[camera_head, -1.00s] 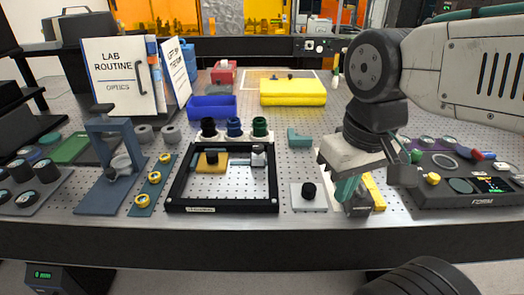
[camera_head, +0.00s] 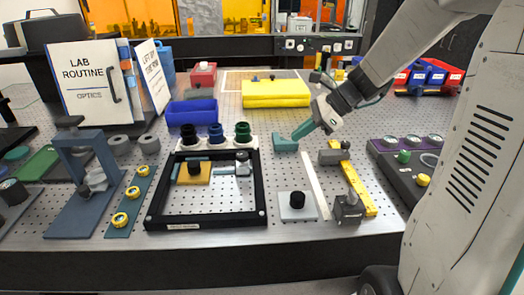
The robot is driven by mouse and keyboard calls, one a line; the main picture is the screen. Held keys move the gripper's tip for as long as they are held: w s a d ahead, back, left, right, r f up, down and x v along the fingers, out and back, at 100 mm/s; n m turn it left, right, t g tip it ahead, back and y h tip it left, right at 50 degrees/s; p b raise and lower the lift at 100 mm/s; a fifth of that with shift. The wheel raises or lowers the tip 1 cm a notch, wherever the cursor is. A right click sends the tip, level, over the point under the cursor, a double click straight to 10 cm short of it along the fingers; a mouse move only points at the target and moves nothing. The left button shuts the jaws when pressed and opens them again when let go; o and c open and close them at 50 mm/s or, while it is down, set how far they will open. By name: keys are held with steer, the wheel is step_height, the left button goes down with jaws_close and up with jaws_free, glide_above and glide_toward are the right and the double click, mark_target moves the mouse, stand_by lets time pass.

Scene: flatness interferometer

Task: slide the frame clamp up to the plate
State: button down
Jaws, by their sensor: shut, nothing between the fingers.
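The black rectangular frame (camera_head: 206,222) lies flat on the perforated bench. Inside it, a brass-coloured square plate (camera_head: 193,180) with a black knob sits on the left. A small grey metal clamp (camera_head: 243,166) with a dark knob sits at the frame's right side, with a visible gap between it and the plate. My gripper (camera_head: 298,136) has teal fingers that are shut and empty. It points down and left, close to a teal L-shaped block (camera_head: 285,145) behind and right of the frame. I cannot tell whether it touches that block. It is apart from the clamp.
Dark blue and green knobs (camera_head: 242,132) stand along the frame's back edge. A light plate with a black knob (camera_head: 297,206) and a yellow rail with grey blocks (camera_head: 357,180) lie to the right. A yellow case (camera_head: 275,94) and blue bin (camera_head: 192,113) are behind.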

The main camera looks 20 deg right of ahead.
glide_toward(247, 163)
steer(key=f, duration=0.3)
steer(key=shift+s+d, duration=0.25)
steer(key=shift+d, duration=0.1)
steer(key=a, duration=0.1)
steer(key=w+a, duration=0.1)
steer(key=a, duration=0.1)
steer(key=shift+w+f, duration=0.3)
steer(key=shift+w+a, duration=0.25)
steer(key=shift+a, duration=0.25)
